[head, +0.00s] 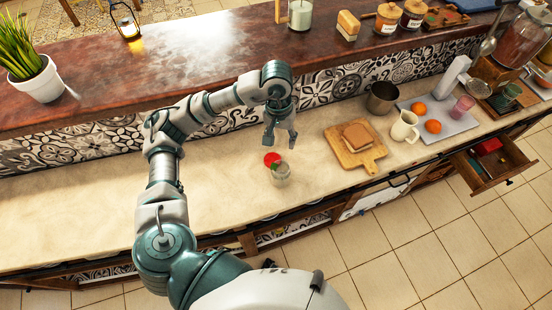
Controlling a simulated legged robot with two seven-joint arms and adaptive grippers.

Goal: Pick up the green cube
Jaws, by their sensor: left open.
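My left gripper (279,139) hangs over the pale counter (215,190) with its fingers spread and pointing down. Nothing shows between them. Just below it in the picture are a small round red thing (271,158) and a clear glass or jar (281,177). A small green patch (275,166) shows at the rim of the glass. I cannot tell whether it is the green cube, or whether it lies in or behind the glass. No other clear green cube shows. My right gripper is out of view.
A cutting board (340,150) with bread lies to the right. A metal pot (382,98), a white pitcher (405,127) and a tray (460,125) with oranges stand farther right. An open drawer (480,178) juts out. The counter's left part is clear. A raised brown ledge (180,65) runs behind.

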